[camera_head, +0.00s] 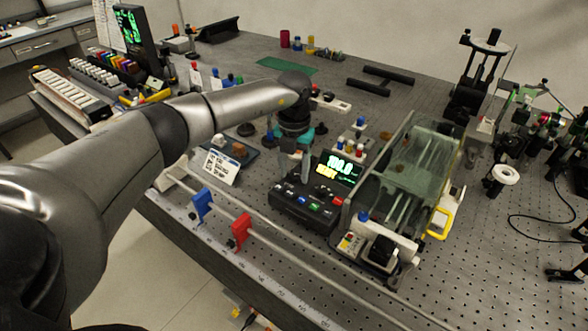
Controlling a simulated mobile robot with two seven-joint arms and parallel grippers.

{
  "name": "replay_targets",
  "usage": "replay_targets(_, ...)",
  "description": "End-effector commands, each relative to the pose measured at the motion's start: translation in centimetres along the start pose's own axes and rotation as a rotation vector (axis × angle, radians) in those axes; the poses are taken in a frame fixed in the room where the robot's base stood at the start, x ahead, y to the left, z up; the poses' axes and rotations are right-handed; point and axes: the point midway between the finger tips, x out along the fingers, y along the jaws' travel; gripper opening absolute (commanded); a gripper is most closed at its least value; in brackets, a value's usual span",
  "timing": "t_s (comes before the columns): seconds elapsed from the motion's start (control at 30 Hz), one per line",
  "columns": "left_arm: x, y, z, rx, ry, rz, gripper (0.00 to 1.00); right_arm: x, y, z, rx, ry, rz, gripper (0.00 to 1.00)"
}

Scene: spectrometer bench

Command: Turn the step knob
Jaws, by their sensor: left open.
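I cannot single out the step knob for certain; part of the box's left side is hidden by my gripper. My left gripper (292,172) points down just above and behind the box's left end, beside the display. It is open, and I see nothing held between its fingers. Any contact with the box cannot be told. My right gripper is not in view.
A glass-covered chamber (415,165) with a yellow handle stands close right of the box. Blue (202,204) and red (240,230) clips sit on the front rail. A white card (221,166) stands left of the gripper. Optics crowd the right; the bench's back middle is fairly open.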

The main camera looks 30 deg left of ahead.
Motion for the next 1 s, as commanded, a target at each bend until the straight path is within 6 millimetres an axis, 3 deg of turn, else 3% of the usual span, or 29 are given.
replay_targets(0.13,-0.2,0.0,0.0,0.0,0.0,0.0,0.56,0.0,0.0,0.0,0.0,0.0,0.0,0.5)
replay_targets(0.27,-1.7,0.0,0.1,0.001,-0.003,-0.001,0.56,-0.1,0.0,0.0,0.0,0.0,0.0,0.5)
replay_targets(0.7,-11.7,0.0,0.1,0.0,-0.004,0.0,0.56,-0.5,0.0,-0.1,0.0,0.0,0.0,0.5)
replay_targets(1.0,-15.1,0.0,0.0,0.0,0.0,-0.001,0.56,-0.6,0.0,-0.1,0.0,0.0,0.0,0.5)
